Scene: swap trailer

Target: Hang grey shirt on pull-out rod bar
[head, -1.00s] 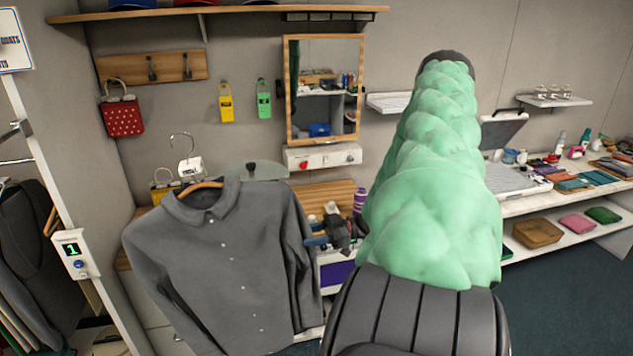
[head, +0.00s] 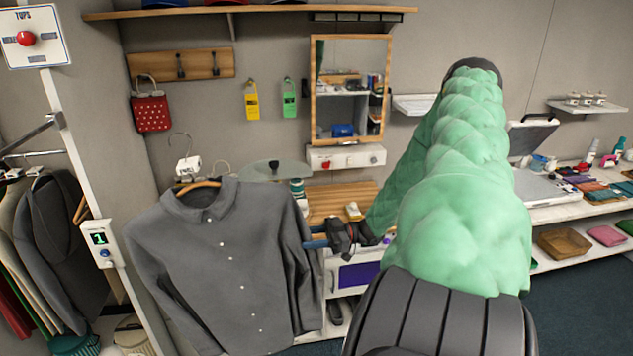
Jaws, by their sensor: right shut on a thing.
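The grey shirt (head: 225,262) hangs upright on a wooden hanger (head: 200,185) with a metal hook, in the middle left of the head view. My right gripper (head: 318,241) is at the shirt's right side, shut on it; the shirt's edge partly hides the fingertips. A metal bar (head: 32,134) sticks out by the white post at the far left, above another thin rail (head: 32,155). I cannot tell which is the pull-out rod. The shirt is to the right of both and apart from them. My left gripper is not in view.
Dark and coloured garments (head: 60,235) hang at the left, beside the white post with its number box (head: 102,243). A red bag (head: 150,113) hangs on the wall. A wooden-topped unit (head: 340,200) stands behind the shirt, under a mirror (head: 347,90).

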